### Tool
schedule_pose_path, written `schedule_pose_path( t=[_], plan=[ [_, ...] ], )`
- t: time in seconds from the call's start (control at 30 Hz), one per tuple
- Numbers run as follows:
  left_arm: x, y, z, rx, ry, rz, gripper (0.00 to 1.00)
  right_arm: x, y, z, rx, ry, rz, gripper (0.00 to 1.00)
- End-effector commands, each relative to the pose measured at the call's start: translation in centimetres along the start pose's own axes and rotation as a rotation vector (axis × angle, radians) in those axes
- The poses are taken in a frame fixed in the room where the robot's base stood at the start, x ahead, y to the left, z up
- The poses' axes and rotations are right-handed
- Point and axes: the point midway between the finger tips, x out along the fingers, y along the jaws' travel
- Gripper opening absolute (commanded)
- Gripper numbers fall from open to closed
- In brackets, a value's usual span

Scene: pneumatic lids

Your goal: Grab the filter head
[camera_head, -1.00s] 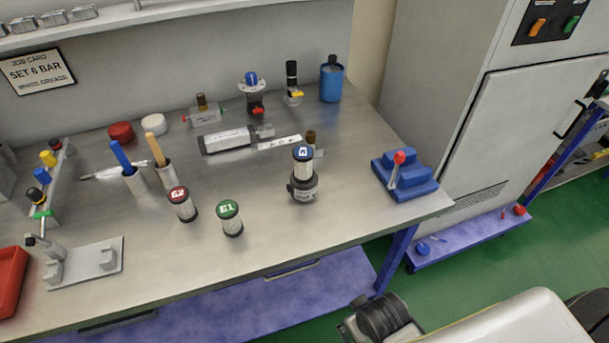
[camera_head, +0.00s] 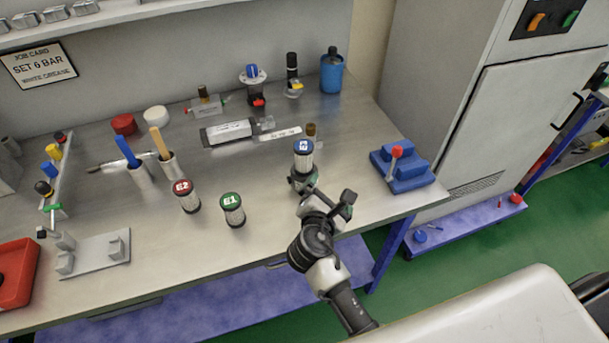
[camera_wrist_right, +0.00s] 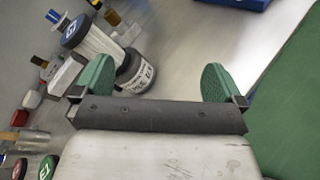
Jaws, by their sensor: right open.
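A cartridge with a blue lettered cap (camera_head: 304,147) stands upright in a dark round base on the bench, partly hidden behind my right gripper. The right wrist view shows the capped cartridge (camera_wrist_right: 88,36) and the base (camera_wrist_right: 137,74) with a white printed label. I cannot tell which part is named the filter head. My right gripper (camera_head: 325,203) is near the bench's front edge, just in front of the base. Its two green fingertips (camera_wrist_right: 157,84) are wide apart and empty, with the base close beyond the left one. My left gripper is not in view.
Cartridges with a red cap (camera_head: 188,196) and a green cap (camera_head: 232,210) stand left of it. A blue block with a red-knobbed lever (camera_head: 402,170) is to the right. Two cups with handles (camera_head: 142,178) stand further left. Valves and a blue bottle (camera_head: 332,72) line the back.

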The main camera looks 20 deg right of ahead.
Motion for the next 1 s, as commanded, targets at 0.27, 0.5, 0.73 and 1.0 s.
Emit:
schedule_pose_path(
  t=[0.27, 0.5, 0.73, 1.0],
  plan=[
    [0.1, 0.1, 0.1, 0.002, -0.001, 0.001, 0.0, 0.3, 7.9, -1.2, -0.579, -0.192, 0.21, 1.0],
    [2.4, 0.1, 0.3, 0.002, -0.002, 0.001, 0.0, 0.9, 7.1, -3.1, -0.618, -0.207, 0.221, 1.0],
    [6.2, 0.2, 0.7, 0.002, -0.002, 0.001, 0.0, 1.8, 5.0, -6.0, -0.615, -0.207, 0.219, 1.0],
    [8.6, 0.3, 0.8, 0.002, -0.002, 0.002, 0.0, 3.1, 4.2, -7.5, -0.612, -0.209, 0.22, 1.0]
  ],
)
